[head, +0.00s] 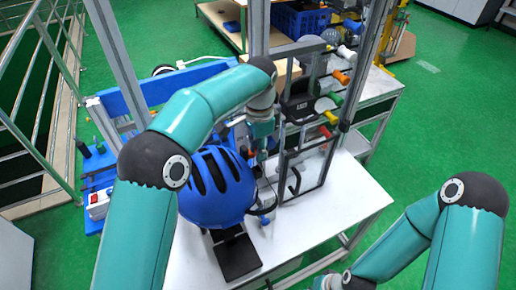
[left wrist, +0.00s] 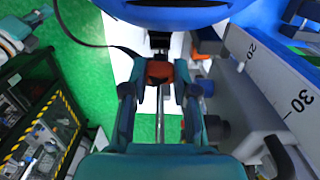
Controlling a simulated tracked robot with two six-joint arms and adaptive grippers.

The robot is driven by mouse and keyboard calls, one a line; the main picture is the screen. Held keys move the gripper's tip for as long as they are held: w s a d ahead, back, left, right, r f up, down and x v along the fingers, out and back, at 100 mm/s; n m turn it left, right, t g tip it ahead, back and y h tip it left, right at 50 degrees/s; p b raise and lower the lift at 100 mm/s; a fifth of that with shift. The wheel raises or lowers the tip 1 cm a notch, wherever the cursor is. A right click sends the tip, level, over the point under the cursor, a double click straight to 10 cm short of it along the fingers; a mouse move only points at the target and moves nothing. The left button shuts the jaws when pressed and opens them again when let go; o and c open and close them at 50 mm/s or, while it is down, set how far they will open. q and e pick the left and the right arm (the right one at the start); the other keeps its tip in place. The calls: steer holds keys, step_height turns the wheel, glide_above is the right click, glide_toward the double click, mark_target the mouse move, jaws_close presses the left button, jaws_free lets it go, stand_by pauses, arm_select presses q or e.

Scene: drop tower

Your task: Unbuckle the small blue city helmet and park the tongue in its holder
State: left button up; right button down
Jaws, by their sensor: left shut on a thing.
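The blue helmet (head: 215,188) with dark vents sits over a black stand (head: 237,256) on the white table, and its rim crosses the top of the left wrist view (left wrist: 175,12). My left gripper (head: 262,150) is beside the helmet's upper right in the head view. In the left wrist view my left gripper (left wrist: 160,88) is shut on a small orange-red buckle piece (left wrist: 160,72) below the helmet rim. A dark part joins above this piece, and a black strap (left wrist: 85,38) curves in from the left. Whether tongue and buckle are joined is unclear. I cannot make out the tongue holder.
A metal frame with coloured handles (head: 333,117) stands right of the helmet. The white table (head: 335,208) is clear at the front right. A blue beam (head: 155,88) lies behind my left arm.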

arm_select(q)
steer(key=shift+f, duration=0.25)
steer(key=shift+f+b, duration=0.5)
steer(key=shift+f, duration=0.15)
steer(key=shift+s+a+f+b, duration=0.15)
steer(key=shift+f+b, duration=0.25)
steer(key=shift+f, duration=1)
stand_by(2.1)
stand_by(0.3)
steer(key=o, duration=0.9)
steer(key=shift+o, duration=0.2)
